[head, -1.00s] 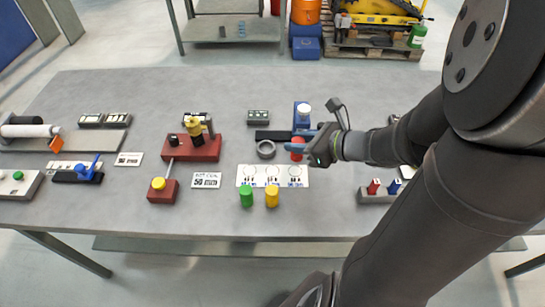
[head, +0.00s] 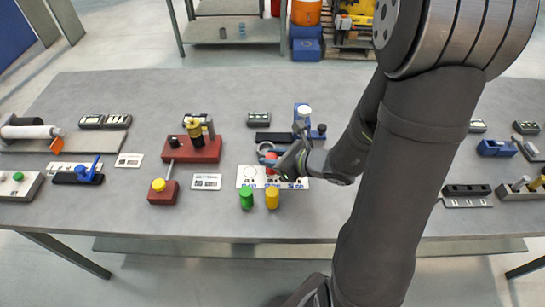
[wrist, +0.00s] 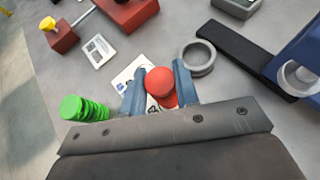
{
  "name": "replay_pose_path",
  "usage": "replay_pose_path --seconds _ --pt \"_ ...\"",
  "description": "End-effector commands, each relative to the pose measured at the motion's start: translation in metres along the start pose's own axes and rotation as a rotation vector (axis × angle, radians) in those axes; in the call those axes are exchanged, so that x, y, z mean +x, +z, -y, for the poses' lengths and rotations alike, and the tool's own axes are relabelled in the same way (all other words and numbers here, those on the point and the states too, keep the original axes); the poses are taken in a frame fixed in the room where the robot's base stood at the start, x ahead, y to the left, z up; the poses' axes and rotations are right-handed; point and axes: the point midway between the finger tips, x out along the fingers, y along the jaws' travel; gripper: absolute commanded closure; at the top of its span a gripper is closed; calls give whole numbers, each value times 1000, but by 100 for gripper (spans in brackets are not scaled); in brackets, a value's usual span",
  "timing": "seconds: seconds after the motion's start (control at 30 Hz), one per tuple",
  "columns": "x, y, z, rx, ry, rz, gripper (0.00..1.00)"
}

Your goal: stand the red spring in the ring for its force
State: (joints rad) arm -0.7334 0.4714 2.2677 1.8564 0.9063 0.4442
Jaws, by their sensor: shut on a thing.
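My gripper (wrist: 160,85) is shut on the red spring (wrist: 160,84), whose round top shows between the two blue fingers in the wrist view. In the head view the red spring (head: 271,158) is partly hidden by my gripper (head: 272,160) and is over or close to the back edge of the white card. The white card with printed rings (head: 250,173) lies flat on the table; its right part is covered by my gripper. The green spring (head: 246,199) and the yellow spring (head: 272,198) stand upright in front of the card.
A grey ring (wrist: 199,57) lies just behind the card, beside my right finger in the wrist view. Behind it is a black-based device with a blue post (head: 301,115). A dark red block with a yellow part (head: 192,150) stands to the left.

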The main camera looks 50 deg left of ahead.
Motion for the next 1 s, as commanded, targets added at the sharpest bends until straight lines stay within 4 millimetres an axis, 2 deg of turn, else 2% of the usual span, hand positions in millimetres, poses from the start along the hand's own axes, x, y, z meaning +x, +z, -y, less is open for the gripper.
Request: replay_pose_path --seconds 0.43,0.47,0.57,1.0 --pt "3 -5 0 1 0 1 99" --pt "3 -6 0 1 0 1 70" --pt "3 -5 0 0 -1 1 50" --pt "-3 -2 1 -1 -3 1 50"
